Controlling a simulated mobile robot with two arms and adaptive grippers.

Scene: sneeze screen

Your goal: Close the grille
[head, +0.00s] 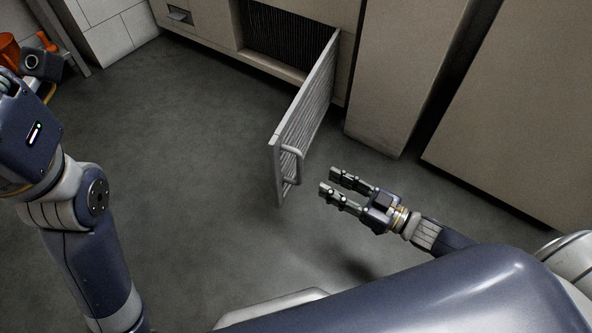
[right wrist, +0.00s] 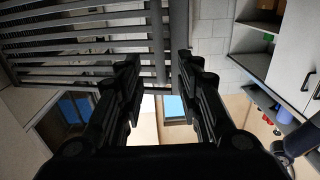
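The grille (head: 305,110) is a pale slatted door. It stands swung out from its opening (head: 290,42) in the low cabinet wall, attached at the opening's right side. A bar handle (head: 292,165) is on its free end, on the right face. My right gripper (head: 328,180) is open and empty, just right of the handle and apart from it. In the right wrist view the grille's slats (right wrist: 75,45) fill the upper left, and upright bars show beyond and between the spread fingers (right wrist: 158,75). My left arm shows at the left, but its fingers do not.
A tall beige cabinet block (head: 395,75) stands right of the opening, with another large panel (head: 515,120) farther right. Orange items (head: 10,50) lie at the far left. The grey floor (head: 190,130) left of the grille is clear.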

